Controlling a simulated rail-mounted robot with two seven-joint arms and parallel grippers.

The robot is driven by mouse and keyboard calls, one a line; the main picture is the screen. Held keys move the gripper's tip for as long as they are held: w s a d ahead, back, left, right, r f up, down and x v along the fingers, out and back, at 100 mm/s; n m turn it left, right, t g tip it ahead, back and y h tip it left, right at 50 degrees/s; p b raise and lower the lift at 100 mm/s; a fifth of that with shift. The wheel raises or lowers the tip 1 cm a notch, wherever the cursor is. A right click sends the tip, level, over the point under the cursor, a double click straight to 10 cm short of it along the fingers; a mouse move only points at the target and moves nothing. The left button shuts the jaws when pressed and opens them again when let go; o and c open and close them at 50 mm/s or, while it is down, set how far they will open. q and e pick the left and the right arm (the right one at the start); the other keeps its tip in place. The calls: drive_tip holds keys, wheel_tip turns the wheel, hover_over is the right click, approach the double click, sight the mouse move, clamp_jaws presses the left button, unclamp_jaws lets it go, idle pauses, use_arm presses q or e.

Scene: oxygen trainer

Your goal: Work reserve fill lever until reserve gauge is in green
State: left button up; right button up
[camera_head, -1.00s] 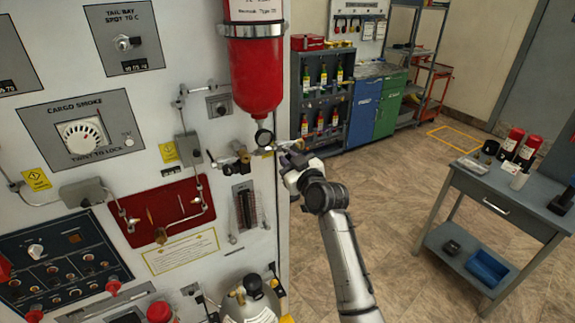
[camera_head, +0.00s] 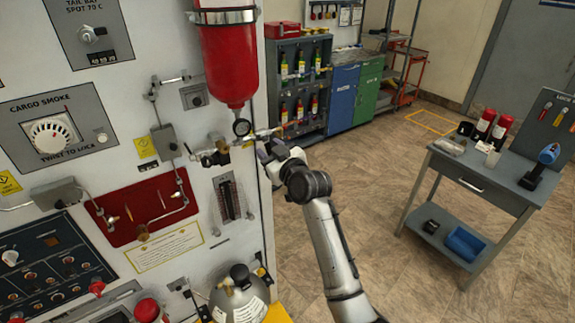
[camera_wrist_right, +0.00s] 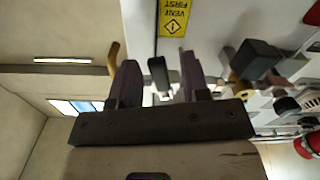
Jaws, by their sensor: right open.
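A small round gauge (camera_head: 242,127) sits under the red cylinder (camera_head: 228,60) on the white panel; its needle and any green band are too small to read. Brass valve fittings (camera_head: 215,153) with dark handles sit below left of it. A thin yellowish bar (camera_head: 262,133) runs right from the gauge. I cannot tell which part is the reserve fill lever. My right gripper (camera_head: 266,151) is open at the panel's right edge, just below that bar. In the right wrist view, a dark rounded handle end (camera_wrist_right: 158,75) shows between its fingers; contact is unclear. My left gripper is out of view.
A silver bottle (camera_head: 240,297) stands low by the panel, below the gripper. A grey side table (camera_head: 480,190) with red canisters stands right. Open floor lies between. A yellow warning label (camera_wrist_right: 174,18) is near the fingers in the wrist view.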

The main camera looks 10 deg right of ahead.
drive_tip(key=v, duration=1.3)
drive_tip(key=shift+p, duration=0.3)
